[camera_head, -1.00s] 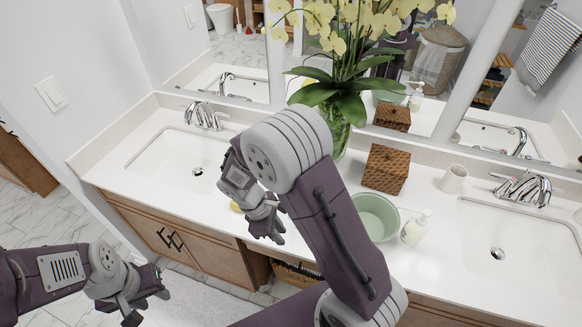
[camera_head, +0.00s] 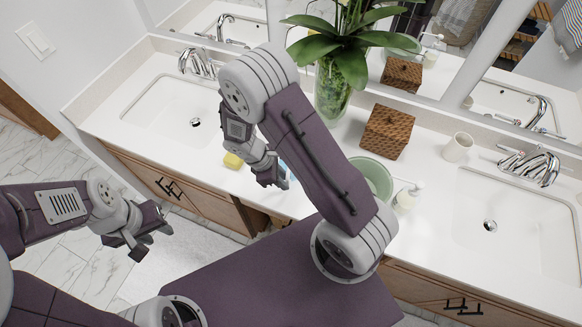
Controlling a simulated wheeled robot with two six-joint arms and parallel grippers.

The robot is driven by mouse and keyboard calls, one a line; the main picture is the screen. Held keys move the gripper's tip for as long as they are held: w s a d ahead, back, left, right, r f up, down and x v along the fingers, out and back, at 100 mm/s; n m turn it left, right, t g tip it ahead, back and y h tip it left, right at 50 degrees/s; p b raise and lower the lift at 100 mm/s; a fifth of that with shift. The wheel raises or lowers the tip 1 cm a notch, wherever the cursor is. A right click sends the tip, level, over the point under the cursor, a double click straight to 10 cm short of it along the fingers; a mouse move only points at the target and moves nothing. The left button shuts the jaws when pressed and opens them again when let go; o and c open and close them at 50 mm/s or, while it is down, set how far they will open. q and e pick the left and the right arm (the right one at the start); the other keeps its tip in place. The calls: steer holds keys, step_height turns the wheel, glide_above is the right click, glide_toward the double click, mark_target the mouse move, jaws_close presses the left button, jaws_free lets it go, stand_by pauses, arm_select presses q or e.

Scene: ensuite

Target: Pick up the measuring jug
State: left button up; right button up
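I cannot clearly make out a measuring jug in the head view. A small light-blue thing (camera_head: 285,169) shows partly behind my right gripper, too hidden to name. My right gripper (camera_head: 273,180) hangs over the counter's front part, left of the green bowl (camera_head: 375,175); its fingers are too small and overlapped to judge. My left gripper (camera_head: 150,240) is open and empty, in front of the counter above the floor. A pale cup (camera_head: 458,147) stands at the back right, beside the right sink.
The white counter (camera_head: 228,190) has a sink (camera_head: 170,105) at left and another (camera_head: 510,215) at right. A yellow sponge (camera_head: 233,161), a woven box (camera_head: 387,132), a soap bottle (camera_head: 404,200) and a glass vase with a plant (camera_head: 332,95) stand between them.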

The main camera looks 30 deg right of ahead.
steer(key=shift+x, duration=1.2)
steer(key=shift+s+f, duration=0.15)
steer(key=shift+f, duration=0.1)
jaws_close()
